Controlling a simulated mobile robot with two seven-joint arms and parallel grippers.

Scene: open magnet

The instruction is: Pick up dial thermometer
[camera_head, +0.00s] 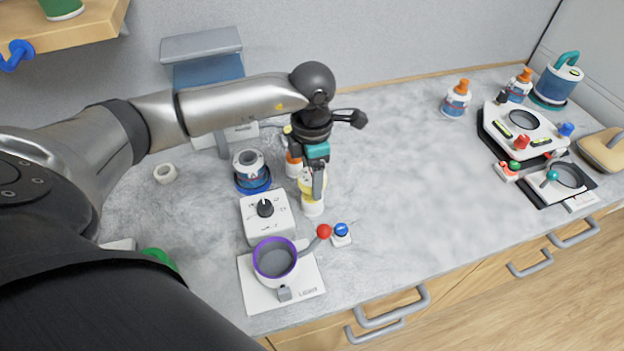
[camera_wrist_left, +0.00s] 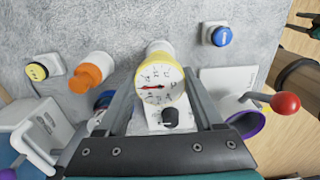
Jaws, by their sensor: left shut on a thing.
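The dial thermometer (camera_wrist_left: 158,88) has a round white face with a red needle, a yellow rim and a pale stem or base behind it. It sits between the two fingers of my left gripper (camera_wrist_left: 160,78) in the left wrist view. In the head view, my left gripper (camera_head: 316,190) points down and is shut on the thermometer (camera_head: 313,208), partly hiding it. Its white lower end shows at the counter; I cannot tell whether it touches the surface. My right gripper is in neither view.
A white box with a black knob (camera_head: 252,222) stands close left. A purple-rimmed cup (camera_head: 275,268), a red-ball lever (camera_head: 324,231) and a blue button (camera_head: 341,230) are in front. An orange-capped bottle (camera_head: 293,165) is behind. The counter's middle right (camera_head: 400,190) is clear.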

